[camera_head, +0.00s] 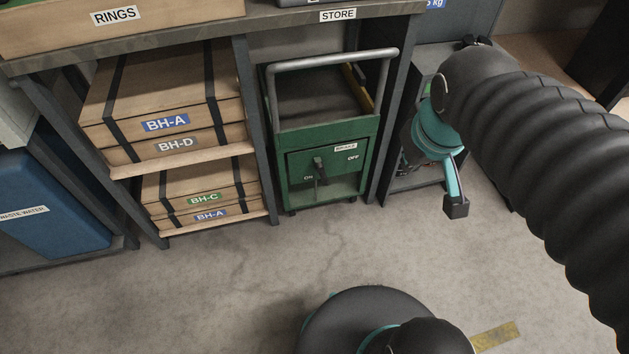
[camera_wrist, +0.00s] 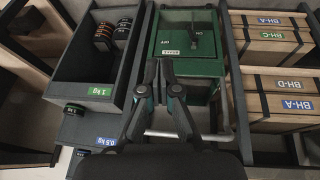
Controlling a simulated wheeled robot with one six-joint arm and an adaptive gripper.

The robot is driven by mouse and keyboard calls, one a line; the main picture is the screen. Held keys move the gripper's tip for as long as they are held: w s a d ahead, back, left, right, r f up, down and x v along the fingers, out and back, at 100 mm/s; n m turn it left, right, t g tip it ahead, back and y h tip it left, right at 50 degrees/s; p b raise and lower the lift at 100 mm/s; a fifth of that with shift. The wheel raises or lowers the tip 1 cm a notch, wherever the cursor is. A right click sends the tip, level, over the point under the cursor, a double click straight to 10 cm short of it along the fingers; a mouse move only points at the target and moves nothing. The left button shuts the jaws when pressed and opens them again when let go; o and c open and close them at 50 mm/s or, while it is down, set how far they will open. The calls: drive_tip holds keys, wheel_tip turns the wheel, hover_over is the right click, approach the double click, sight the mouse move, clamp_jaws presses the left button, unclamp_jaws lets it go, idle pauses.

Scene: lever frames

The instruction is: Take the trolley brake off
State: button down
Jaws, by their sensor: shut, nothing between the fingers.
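The green trolley (camera_head: 335,133) stands under the bench, with a grey push handle (camera_head: 330,58) at its top. Its front panel has a dark brake lever (camera_head: 319,166), an ON mark at lower left and an OFF mark at right. The lever stands near the ON side; its exact angle is hard to tell. In the wrist view the trolley is upside down, and the lever (camera_wrist: 194,30) shows above the fingers. My gripper (camera_wrist: 161,72) is shut and empty, overlapping the trolley's near part in that view.
Shelves with strapped wooden boxes (camera_head: 165,95) stand left of the trolley. Dark bench posts flank the trolley closely. In the wrist view a grey bin marked 1 kg (camera_wrist: 95,78) lies to its left. The floor (camera_head: 240,275) in front is clear.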

drive_tip(key=w+a+f+n+g+h+b, duration=0.3)
drive_tip(key=w+a+f+n+b, duration=0.1)
drive_tip(key=w+a+f+n, duration=1.35)
drive_tip(key=n+h+b, duration=0.2)
drive_tip(key=n, duration=0.1)
approach(323, 175)
drive_tip(key=s+a+f, duration=0.3)
drive_tip(key=a, duration=0.3)
drive_tip(key=shift+w+t, duration=0.15)
drive_tip(key=shift+t, duration=0.15)
drive_tip(key=shift+f, duration=0.1)
drive_tip(key=w+d+f+b, duration=0.1)
drive_tip(key=w+d+f, duration=0.2)
drive_tip(key=d+f, duration=0.4)
drive_tip(key=shift+w+d+f, duration=0.3)
drive_tip(key=shift+d, duration=0.2)
